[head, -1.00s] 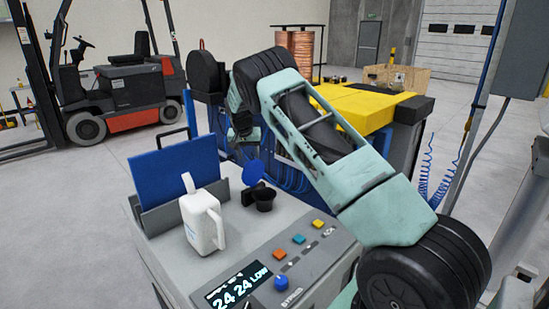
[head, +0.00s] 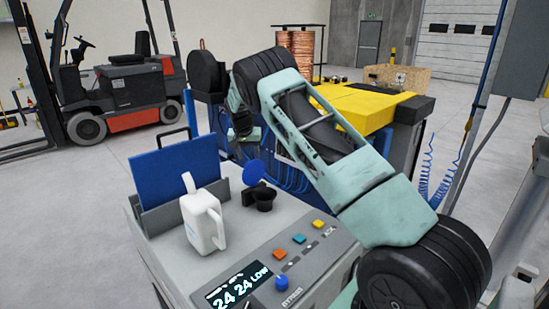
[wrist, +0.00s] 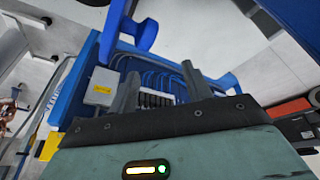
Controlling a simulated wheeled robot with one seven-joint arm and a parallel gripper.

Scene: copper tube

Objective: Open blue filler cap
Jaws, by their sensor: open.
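The blue filler cap (head: 253,173) is a round disc standing raised on edge beside the black filler neck (head: 264,200), on top of the grey machine (head: 265,228). The neck's dark mouth shows uncovered. My gripper is beyond and above the cap in the head view, mostly hidden by my own arm. In the wrist view my gripper (wrist: 160,88) has its two grey fingers apart, with nothing between them.
A white jug (head: 204,222) stands on the machine left of the neck, before a blue panel (head: 178,168). Buttons and a display (head: 238,288) line the machine's front. Behind stands a blue-framed bench with a yellow top (head: 365,103). A forklift (head: 120,90) is far left.

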